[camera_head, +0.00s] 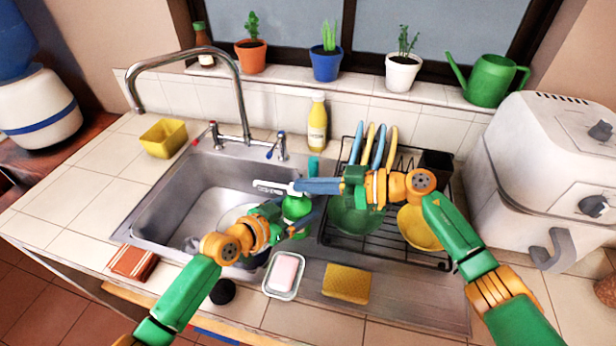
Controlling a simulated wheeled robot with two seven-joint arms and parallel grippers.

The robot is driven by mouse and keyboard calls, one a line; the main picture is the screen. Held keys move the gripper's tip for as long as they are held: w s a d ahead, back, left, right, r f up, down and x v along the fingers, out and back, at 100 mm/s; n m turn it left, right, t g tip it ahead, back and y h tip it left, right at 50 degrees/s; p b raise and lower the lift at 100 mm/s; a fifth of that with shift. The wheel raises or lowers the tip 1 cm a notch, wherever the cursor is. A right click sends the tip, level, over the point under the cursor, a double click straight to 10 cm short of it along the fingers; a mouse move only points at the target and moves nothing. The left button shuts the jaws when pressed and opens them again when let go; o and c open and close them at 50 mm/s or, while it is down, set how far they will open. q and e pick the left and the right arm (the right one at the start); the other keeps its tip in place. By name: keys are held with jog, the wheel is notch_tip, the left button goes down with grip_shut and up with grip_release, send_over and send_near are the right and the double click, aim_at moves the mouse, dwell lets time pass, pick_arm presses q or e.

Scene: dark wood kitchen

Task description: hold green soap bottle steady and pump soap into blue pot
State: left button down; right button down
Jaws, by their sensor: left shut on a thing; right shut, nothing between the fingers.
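The green soap bottle (297,206) stands upright at the right edge of the sink, its white pump spout (270,186) pointing left over the basin. My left gripper (298,225) is shut on the bottle's body from the front left. My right gripper (303,187) is shut and empty, with its blue fingertips at the pump head; I cannot tell whether they touch it. A blue plant pot (326,66) stands on the windowsill.
A dish rack (407,255) with a green bowl (352,220) and yellow bowl (419,230) lies under my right arm. A soap dish (271,290) and yellow sponge (346,283) lie in front. The faucet (238,90) arches over the sink (165,220). Left counter is mostly clear.

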jog(key=s+d+r, duration=0.3)
jog(key=d+r, duration=0.3)
jog(key=d, duration=0.3)
jog(key=shift+d+r, duration=0.15)
jog(key=shift+r, duration=0.1)
dwell(0.4)
jog(key=shift+r, duration=0.95)
